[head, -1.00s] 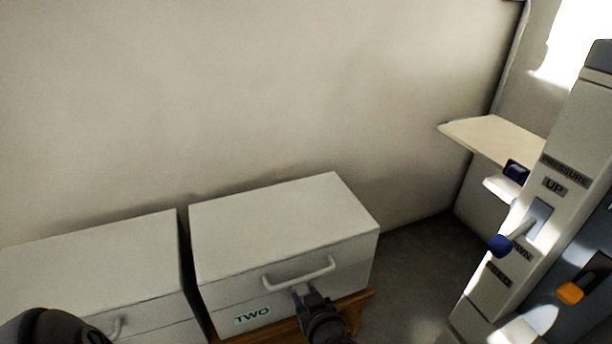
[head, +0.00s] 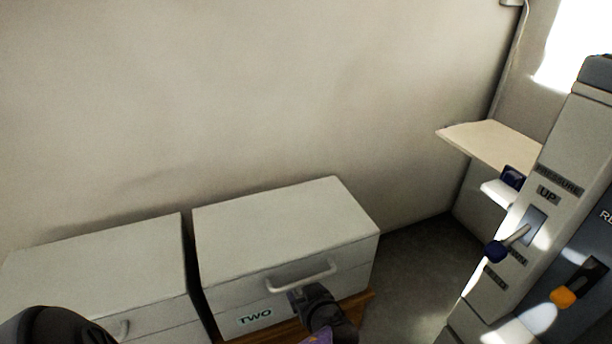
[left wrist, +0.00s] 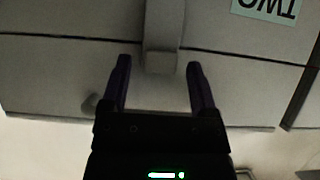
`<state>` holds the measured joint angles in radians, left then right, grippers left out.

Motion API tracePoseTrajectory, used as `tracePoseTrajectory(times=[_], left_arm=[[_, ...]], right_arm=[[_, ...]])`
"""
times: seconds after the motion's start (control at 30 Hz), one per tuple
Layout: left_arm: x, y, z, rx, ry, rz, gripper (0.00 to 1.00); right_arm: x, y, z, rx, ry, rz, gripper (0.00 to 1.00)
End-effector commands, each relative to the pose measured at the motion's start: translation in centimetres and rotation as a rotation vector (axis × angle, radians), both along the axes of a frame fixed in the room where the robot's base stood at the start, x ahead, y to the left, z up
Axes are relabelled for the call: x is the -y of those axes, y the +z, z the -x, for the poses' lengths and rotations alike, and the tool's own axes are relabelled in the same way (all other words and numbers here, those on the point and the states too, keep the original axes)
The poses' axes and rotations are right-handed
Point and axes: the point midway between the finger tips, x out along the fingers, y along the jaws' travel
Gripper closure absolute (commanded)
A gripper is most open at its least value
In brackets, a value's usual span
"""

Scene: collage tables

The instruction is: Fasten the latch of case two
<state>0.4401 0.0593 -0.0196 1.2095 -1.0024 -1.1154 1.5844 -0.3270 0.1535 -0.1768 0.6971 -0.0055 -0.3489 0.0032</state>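Case two (head: 285,232) is a pale box with a green "TWO" label (head: 255,317) on its front and a light handle (head: 300,277). Its lid lies down on the body, with a thin seam between them. My left gripper (head: 302,296) is at the case front, just below the handle. In the left wrist view, the label (left wrist: 268,8) is upside down and a grey latch strip (left wrist: 163,25) crosses the seam. My left gripper (left wrist: 157,64) is open there, one purple finger on each side of the latch's block-like end (left wrist: 160,62). Contact cannot be told. My right gripper is out of view.
Another pale case (head: 100,275) stands close on the left, with a narrow gap between. Both are against the wall, case two on a wooden table (head: 361,300). At right stand a panel with levers (head: 520,230) and a cream shelf (head: 490,140).

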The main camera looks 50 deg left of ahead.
Motion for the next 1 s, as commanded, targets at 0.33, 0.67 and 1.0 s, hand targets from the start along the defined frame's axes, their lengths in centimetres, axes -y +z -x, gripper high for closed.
tracePoseTrajectory(times=[0.33,0.67,1.0], left_arm=[[2.9,2.7,1.1,0.004,-0.001,0.004,0.24],[7.7,5.4,3.1,0.001,0.001,0.002,0.24],[7.8,5.2,3.2,0.000,0.001,0.000,0.24]], right_arm=[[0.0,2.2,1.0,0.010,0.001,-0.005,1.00],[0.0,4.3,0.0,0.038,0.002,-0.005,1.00],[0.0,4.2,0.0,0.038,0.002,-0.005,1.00]])
